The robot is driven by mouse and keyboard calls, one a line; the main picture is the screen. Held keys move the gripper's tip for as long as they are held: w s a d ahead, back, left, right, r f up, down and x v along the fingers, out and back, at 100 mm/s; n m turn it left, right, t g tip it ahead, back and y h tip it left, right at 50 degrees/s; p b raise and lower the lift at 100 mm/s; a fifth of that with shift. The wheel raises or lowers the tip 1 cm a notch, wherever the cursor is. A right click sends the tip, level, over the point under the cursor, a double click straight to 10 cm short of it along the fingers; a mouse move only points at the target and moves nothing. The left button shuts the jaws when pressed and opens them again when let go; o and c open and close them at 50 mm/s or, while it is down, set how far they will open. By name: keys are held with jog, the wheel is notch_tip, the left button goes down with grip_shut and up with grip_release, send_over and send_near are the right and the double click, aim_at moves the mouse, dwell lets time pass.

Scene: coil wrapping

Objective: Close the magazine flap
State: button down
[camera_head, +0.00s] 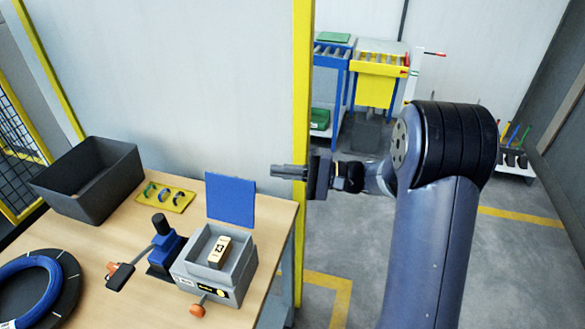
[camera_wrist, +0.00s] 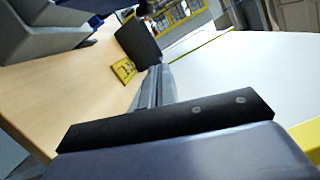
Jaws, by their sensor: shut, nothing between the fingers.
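The magazine (camera_head: 232,284) is a grey open-topped box on the wooden table, with a light block (camera_head: 220,251) marked in black inside it. Its blue flap (camera_head: 231,199) stands upright at the back of the box, so the magazine is open. My gripper (camera_head: 272,171) is shut and empty, to the right of the flap's upper part and apart from it in the picture. In the wrist view my gripper (camera_wrist: 152,88) reaches over the table edge, and part of the grey magazine (camera_wrist: 40,35) shows at the upper left.
A blue tool with a black knob (camera_head: 164,250) stands left of the magazine. A dark bin (camera_head: 90,180), a yellow tray (camera_head: 163,196) and a blue coil on a black disc (camera_head: 35,285) are farther left. A yellow post (camera_head: 302,120) rises behind my gripper.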

aim_at(233, 198)
jog(key=s+a+r+p, duration=0.1)
jog(key=s+a+p, duration=0.1)
jog(key=a, duration=0.4)
jog(key=shift+s+a+r, duration=0.2)
jog(key=shift+s+a, duration=0.15)
jog(key=shift+s, duration=0.2)
